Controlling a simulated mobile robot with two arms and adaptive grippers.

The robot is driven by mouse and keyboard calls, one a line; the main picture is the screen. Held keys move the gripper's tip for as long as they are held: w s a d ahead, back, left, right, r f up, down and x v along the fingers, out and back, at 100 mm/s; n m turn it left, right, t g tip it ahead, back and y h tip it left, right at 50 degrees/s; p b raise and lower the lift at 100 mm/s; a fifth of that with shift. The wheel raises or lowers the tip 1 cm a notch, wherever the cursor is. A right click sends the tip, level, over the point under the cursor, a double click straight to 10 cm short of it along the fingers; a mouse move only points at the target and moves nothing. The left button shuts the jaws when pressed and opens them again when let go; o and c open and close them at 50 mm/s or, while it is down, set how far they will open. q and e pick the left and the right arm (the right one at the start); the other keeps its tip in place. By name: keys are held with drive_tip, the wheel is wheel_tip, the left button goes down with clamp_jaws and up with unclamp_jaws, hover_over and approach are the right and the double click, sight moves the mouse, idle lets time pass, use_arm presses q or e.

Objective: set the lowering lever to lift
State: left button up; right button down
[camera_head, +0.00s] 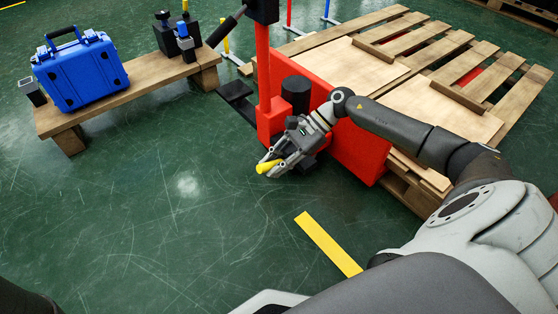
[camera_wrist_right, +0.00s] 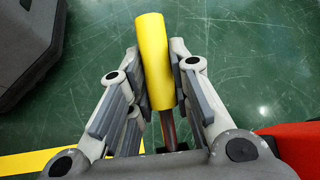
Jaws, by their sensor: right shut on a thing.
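The lowering lever (camera_head: 264,167) shows as a yellow grip in front of the red lifting machine (camera_head: 358,150). In the right wrist view the yellow grip (camera_wrist_right: 153,50) sits on a thin metal rod that runs down toward my palm. My right gripper (camera_head: 274,165) is shut on the yellow grip, with a finger on each side of it in the right wrist view (camera_wrist_right: 155,70). The fingers and palm hide the lever's lower end and its mount. My left gripper is out of view.
A wooden pallet (camera_head: 440,60) with boards lies behind the red machine. A low wooden bench (camera_head: 130,88) at the upper left carries a blue case (camera_head: 80,72) and small dark fixtures.

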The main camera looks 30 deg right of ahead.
drive_tip(key=shift+d+r+y+b, duration=0.25)
drive_tip(key=shift+y+b, duration=0.3)
drive_tip(key=shift+y, duration=0.35)
drive_tip(key=shift+r, duration=0.15)
drive_tip(key=c, duration=1.3)
unclamp_jaws()
drive_tip(key=v, duration=1.2)
drive_tip(key=shift+a, duration=0.1)
